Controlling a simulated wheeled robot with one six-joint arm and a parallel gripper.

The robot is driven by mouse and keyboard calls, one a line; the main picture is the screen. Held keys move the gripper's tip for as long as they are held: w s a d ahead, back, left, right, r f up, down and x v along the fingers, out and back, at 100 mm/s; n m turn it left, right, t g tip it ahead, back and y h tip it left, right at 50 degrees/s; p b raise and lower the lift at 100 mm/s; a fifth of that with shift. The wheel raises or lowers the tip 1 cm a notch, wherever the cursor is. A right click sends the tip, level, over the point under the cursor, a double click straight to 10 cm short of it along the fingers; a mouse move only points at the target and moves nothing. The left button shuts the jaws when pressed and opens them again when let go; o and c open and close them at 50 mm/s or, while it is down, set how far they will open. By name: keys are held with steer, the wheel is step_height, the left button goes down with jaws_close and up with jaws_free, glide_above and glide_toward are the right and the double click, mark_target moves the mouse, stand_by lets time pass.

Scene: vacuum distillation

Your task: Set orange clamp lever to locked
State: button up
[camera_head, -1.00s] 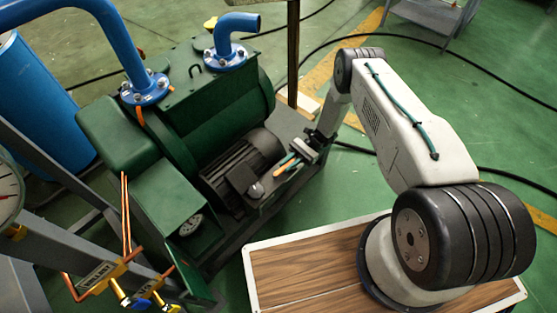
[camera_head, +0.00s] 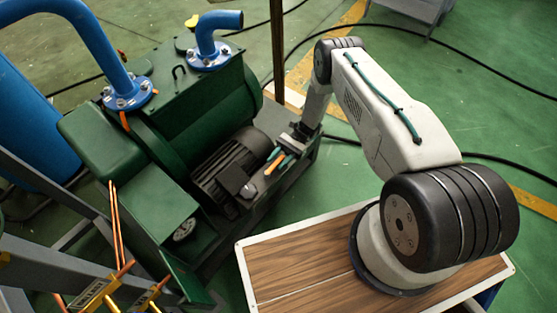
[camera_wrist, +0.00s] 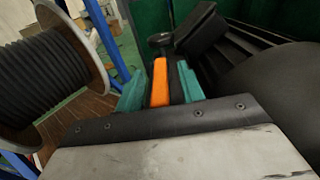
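An orange lever (camera_wrist: 160,82) shows between the two teal fingers of my gripper (camera_wrist: 161,90) in the wrist view. The left finger lies close along it, and a dark strip shows between it and the right finger. In the head view the gripper (camera_head: 281,157) is low at the right end of the green machine, beside the black motor, with the orange lever (camera_head: 273,167) at its fingertips. The fingers look parted; whether they touch the lever I cannot tell. Another orange piece (camera_head: 125,122) hangs under the left blue pipe flange (camera_head: 127,94).
The black finned motor (camera_head: 230,165) is close beside my gripper. A dark post (camera_head: 278,45) stands behind it. Yellow-bodied valves with copper tubes (camera_head: 98,290) are at the lower left. Black hoses cross the open green floor at the right.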

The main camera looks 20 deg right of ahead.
steer(key=v, duration=0.7)
steer(key=shift+w+d, duration=0.25)
steer(key=shift+d, duration=0.05)
